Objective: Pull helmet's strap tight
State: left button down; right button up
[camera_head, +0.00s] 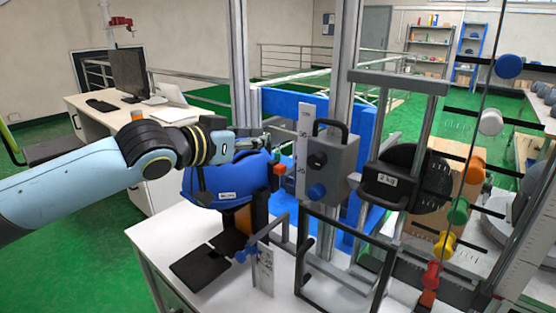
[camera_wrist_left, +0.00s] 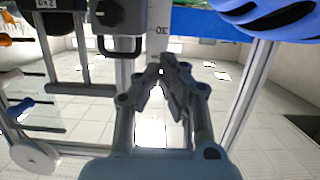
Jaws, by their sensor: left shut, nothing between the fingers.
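The blue helmet (camera_head: 228,183) sits on a stand at the near side of the drop tower, and part of it shows at the top right of the left wrist view (camera_wrist_left: 268,14). My left gripper (camera_head: 266,141) is shut and empty, just above and beyond the helmet's top in the head view. Its closed fingertips (camera_wrist_left: 163,68) show in the wrist view, apart from the helmet. My right gripper is in neither view.
A grey box with a black handle (camera_head: 329,160) and a white scale (camera_head: 303,145) stand right of the helmet. Metal uprights (camera_head: 239,70) rise behind it. A black weight marked 2 kg (camera_head: 387,180) is farther right.

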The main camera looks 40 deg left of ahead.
pick_arm(q)
send_over(280, 169)
jog(key=f, duration=0.1)
jog(key=shift+s+a+f, duration=0.1)
jog(key=shift+a+f, duration=0.05)
jog(key=shift+f, duration=1.05)
jog(key=shift+s+a+f, duration=0.1)
jog(key=shift+f, duration=1.05)
